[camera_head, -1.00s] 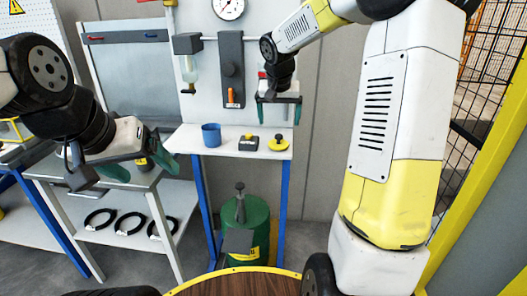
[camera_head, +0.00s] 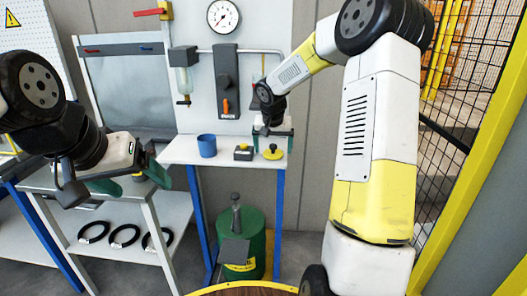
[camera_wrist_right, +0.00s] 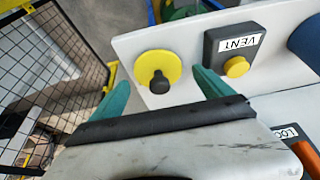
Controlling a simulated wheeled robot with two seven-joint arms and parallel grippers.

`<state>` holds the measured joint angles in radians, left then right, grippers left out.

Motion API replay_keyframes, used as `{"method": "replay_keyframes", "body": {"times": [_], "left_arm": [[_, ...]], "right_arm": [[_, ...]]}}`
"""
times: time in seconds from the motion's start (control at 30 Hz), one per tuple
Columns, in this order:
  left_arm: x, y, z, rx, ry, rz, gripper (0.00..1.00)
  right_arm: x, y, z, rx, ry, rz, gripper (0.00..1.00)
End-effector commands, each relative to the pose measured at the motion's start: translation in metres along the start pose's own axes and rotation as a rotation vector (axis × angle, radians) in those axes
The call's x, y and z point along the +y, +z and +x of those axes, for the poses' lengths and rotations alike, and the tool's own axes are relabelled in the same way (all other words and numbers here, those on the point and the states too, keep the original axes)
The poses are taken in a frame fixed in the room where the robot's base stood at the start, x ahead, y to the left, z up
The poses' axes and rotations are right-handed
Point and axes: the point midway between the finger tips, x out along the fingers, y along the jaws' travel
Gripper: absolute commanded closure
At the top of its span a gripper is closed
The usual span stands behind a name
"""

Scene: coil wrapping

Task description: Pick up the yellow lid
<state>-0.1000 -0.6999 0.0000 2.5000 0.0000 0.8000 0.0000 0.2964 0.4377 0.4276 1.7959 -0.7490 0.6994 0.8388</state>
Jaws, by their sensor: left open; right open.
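The yellow lid (camera_head: 273,153) is a flat yellow disc with a dark knob, lying near the right end of the white shelf (camera_head: 178,155). In the right wrist view the lid (camera_wrist_right: 158,68) lies flat on the shelf between my spread green fingertips. My right gripper (camera_head: 272,141) is open and empty just above the lid; in the wrist view its fingertips (camera_wrist_right: 160,85) stand either side of the knob, apart from it. My left gripper (camera_head: 135,180) is open and empty at the left, over the lower table with the black rings.
A black box with a yellow button (camera_head: 243,153), marked VENT, sits just left of the lid. A blue cup (camera_head: 207,145) stands further left. A green tank (camera_head: 240,240) is under the shelf. A gauge panel (camera_head: 224,16) is behind. A mesh fence (camera_head: 470,110) is at right.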

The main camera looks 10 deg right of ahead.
Motion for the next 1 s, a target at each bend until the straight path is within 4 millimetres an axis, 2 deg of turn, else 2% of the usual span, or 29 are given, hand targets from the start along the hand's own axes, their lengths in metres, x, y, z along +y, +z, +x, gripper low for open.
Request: {"method": "replay_keyframes", "body": {"times": [0.07,0.3,0.37,0.4,0.73,1.0], "left_arm": [[0.0,0.0,0.0,0.0,0.0,0.0,0.2],[0.0,0.0,0.0,0.0,0.0,0.0,0.2],[0.0,0.0,0.0,0.0,0.0,0.0,0.2],[0.0,0.0,0.0,0.0,0.0,0.0,0.2],[0.0,0.0,0.0,0.0,0.0,0.0,0.2],[0.0,0.0,0.0,0.0,0.0,0.0,0.2]], "right_arm": [[0.0,0.0,0.0,0.0,0.0,0.0,0.14],[0.0,0.0,0.0,0.0,0.0,0.0,0.61],[0.0,0.0,-0.001,0.0,0.0,0.0,0.72],[0.0,0.0,-0.001,0.0,0.0,0.0,0.75],[0.0,-0.002,-0.005,0.001,0.0,0.002,0.75],[-0.001,-0.014,-0.032,0.004,-0.001,0.002,0.75]]}}
